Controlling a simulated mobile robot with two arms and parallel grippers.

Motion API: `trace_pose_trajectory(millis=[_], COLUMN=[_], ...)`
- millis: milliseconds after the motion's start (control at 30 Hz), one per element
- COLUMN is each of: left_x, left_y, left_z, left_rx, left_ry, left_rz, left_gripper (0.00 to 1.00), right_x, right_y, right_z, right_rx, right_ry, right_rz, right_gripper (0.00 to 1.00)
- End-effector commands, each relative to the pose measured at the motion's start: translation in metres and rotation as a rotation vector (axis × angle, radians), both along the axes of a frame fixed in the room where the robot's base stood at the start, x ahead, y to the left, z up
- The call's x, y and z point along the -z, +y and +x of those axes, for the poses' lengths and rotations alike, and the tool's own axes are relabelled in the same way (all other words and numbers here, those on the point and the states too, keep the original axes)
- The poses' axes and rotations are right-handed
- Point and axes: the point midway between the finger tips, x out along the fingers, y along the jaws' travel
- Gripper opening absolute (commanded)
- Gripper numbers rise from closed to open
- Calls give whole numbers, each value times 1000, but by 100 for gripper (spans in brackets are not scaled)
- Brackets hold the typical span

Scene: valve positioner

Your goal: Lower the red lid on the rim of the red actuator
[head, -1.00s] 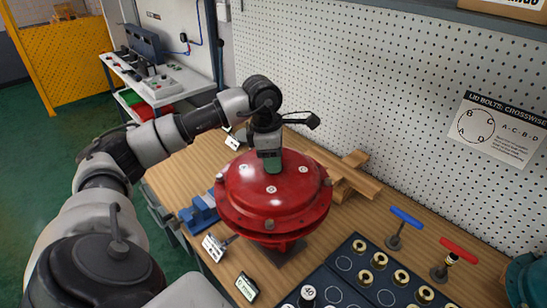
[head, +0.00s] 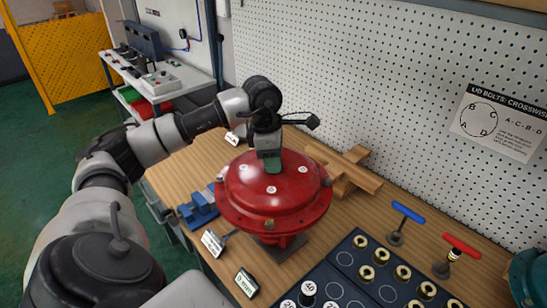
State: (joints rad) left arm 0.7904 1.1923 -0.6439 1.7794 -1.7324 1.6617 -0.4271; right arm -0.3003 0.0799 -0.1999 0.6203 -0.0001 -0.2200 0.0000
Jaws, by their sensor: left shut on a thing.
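The red lid (head: 252,188) is a domed disc with small pale round spots on top and bolt-like parts near its edge. It sits level, directly above the red actuator (head: 269,228), which stands on a dark base on the bench. The lid hides the actuator's inside and most of its rim. I cannot tell whether lid and rim touch all round. My left gripper (head: 270,168) comes down from above and is shut on the middle of the lid; the grip itself is partly hidden. My right gripper is not in view.
A wooden cross-shaped stand (head: 345,172) is close behind on the right, and a blue block (head: 199,209) on the left. A dark tray (head: 345,290) with brass rings is in front. Blue (head: 407,212) and red (head: 462,245) T-handled tools stand to the right. A pegboard wall closes the back.

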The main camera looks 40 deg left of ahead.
Motion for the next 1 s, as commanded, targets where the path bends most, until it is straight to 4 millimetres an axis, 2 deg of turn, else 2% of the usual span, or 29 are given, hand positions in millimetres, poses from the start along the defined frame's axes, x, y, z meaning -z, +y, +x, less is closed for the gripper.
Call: trace_pose_trajectory(millis=[433, 467, 633, 867, 1000], left_x=[2, 2, 3, 7, 1], left_y=[0, 0, 0, 0, 1], left_z=[1, 1, 0, -1, 0], left_rx=[-1, -1, 0, 1, 0], left_ry=[-6, -6, -4, 6, 1], left_rz=[-1, -1, 0, 1, 1], left_gripper=[0, 39, 65, 68, 68], right_x=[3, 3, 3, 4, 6], right_y=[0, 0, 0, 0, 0], right_z=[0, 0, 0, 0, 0], right_rx=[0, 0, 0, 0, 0], right_ry=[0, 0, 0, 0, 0], right_rz=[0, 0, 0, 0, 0], right_gripper=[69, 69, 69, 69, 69])
